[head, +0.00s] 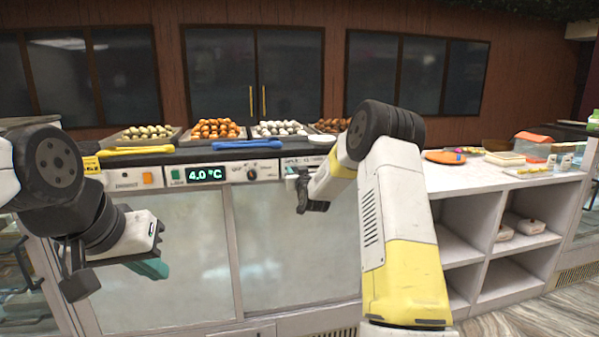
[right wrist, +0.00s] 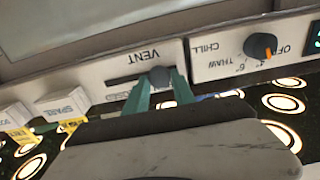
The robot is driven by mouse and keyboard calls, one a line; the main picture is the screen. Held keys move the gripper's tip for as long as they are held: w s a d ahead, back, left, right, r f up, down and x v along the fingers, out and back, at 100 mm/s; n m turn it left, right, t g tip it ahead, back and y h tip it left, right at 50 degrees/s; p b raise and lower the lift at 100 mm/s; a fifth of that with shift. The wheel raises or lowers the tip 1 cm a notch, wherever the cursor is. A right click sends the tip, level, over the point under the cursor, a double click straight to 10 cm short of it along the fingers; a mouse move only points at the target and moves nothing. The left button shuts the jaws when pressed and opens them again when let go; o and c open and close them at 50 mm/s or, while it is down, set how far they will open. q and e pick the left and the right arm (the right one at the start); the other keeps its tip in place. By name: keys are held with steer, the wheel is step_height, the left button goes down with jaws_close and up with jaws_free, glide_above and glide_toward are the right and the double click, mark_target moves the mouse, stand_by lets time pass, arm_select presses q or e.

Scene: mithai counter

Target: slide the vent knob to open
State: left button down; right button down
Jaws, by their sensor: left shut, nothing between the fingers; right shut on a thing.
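The vent knob (right wrist: 160,76) is a small dark round knob on a pale panel marked VENT, upside down in the right wrist view. It sits at the right end of its dark slot (right wrist: 124,80), which runs left from it in that view. My right gripper (right wrist: 161,88) is shut on the knob, one teal finger on each side. In the head view my right gripper (head: 302,180) is at the counter's front panel, and my forearm hides part of it. My left gripper (head: 152,268) is shut and empty in front of the glass, away from the panel.
A dial (right wrist: 262,45) marked CHILL and THAW is beside the vent panel. On its other side is a SPARE plate (right wrist: 62,103). A 4.0 °C display (head: 206,174) is further left in the head view. Trays of sweets (head: 218,131) and a blue tool (head: 247,144) lie on top.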

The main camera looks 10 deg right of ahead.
steer(key=shift+a, duration=0.5)
steer(key=c, duration=1.1)
jaws_free()
steer(key=shift+a, duration=0.1)
steer(key=shift+o, duration=0.2)
steer(key=shift+s, duration=0.1)
steer(key=s, duration=0.7)
steer(key=shift+s+d, duration=0.2)
steer(key=shift+s, duration=0.15)
